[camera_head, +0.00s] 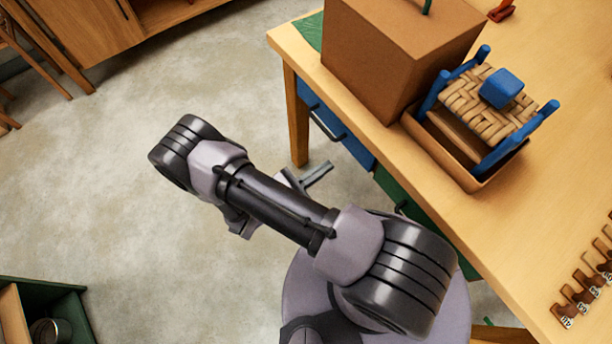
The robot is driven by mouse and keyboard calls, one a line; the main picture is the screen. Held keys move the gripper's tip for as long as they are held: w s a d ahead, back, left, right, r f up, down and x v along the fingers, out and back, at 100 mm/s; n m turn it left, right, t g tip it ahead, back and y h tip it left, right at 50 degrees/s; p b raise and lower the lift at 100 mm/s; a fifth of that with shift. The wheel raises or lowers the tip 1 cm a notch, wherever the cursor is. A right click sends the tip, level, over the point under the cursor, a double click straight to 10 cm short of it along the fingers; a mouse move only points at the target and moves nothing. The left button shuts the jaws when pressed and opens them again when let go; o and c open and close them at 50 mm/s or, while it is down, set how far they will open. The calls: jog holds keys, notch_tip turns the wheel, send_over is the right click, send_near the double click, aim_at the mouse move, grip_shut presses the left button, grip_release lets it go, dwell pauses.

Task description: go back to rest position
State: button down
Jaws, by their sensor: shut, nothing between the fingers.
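My arm stretches across the middle of the view, over the bare floor in front of the workbench. My gripper (318,175) shows only in part behind the forearm link, its grey fingers pointing right toward the bench drawers. It is shut and empty, and it is apart from the bench. The rest of the gripper is hidden by my arm.
A wooden workbench (545,215) fills the right side. A brown box (385,60) and a small blue-framed woven seat (478,105) in a tray (437,148) stand near its edge. A green crate (72,310) is at lower left. Pale floor (110,180) is clear at left.

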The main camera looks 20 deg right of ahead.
jog(key=v, duration=0.5)
jog(key=s+a+r+m+y, duration=0.1)
jog(key=s+r+m+y, duration=0.2)
jog(key=r+m+y, duration=0.6)
jog(key=s+r+m+y, duration=0.4)
jog(key=r+m+y, duration=0.6)
jog(key=r+m, duration=0.7)
notch_tip(320, 180, up, 11)
jog(key=shift+a+f, duration=0.2)
jog(key=shift+a, duration=0.2)
